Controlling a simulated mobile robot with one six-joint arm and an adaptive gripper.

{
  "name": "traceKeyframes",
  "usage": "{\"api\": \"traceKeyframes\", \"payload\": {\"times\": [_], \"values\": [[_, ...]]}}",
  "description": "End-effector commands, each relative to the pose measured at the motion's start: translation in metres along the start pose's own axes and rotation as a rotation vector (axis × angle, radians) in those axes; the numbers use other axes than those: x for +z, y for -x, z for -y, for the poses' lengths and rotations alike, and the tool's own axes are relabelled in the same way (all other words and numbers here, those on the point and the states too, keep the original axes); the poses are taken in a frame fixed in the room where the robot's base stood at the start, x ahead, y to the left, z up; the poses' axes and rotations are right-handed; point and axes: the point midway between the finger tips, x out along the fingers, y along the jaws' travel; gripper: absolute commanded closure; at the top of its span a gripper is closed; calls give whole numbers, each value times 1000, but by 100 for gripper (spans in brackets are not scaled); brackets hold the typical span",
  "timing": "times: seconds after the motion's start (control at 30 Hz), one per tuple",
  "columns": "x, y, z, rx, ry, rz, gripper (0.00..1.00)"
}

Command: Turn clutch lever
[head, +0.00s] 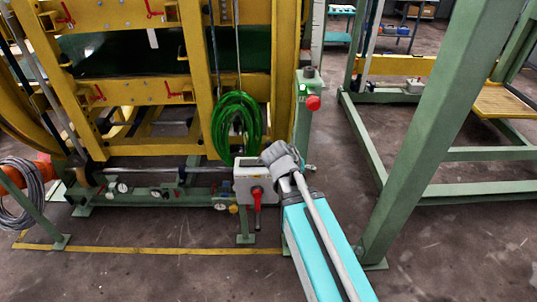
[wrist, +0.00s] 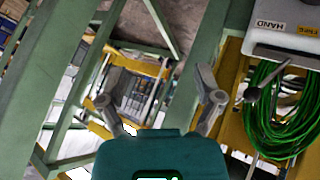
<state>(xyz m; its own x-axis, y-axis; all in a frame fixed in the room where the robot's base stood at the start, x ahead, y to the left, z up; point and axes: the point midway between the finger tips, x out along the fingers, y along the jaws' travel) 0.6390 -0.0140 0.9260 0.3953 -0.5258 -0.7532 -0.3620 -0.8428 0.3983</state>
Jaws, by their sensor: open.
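A grey control box (head: 256,180) stands on a green post in the head view. A red-handled lever (head: 257,196) hangs from its front. In the wrist view the box (wrist: 290,38) is at the upper right, with a "HAND" label and a yellow label. My gripper (head: 280,157) overlaps the box's upper right in the head view.
A green cable coil (head: 236,124) hangs behind and above the box. A red button (head: 313,102) sits on a green post close by. A thick green beam (head: 430,135) slants upward right of my arm. The yellow frame (head: 185,98) fills the left.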

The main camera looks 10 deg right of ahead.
Motion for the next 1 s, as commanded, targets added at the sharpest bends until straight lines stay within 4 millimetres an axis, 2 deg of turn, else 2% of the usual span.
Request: {"api": "traceKeyframes", "payload": {"times": [0.03, 0.1, 0.43, 0.67, 1.0], "values": [[2, -11, 12, 13, -8, -38, 16], [-2, -17, 19, 33, -26, -91, 16], [-19, -33, 61, 85, -91, -352, 16], [-28, -36, 97, 81, -123, -538, 16], [-33, -32, 158, 24, -144, -800, 16]]}}
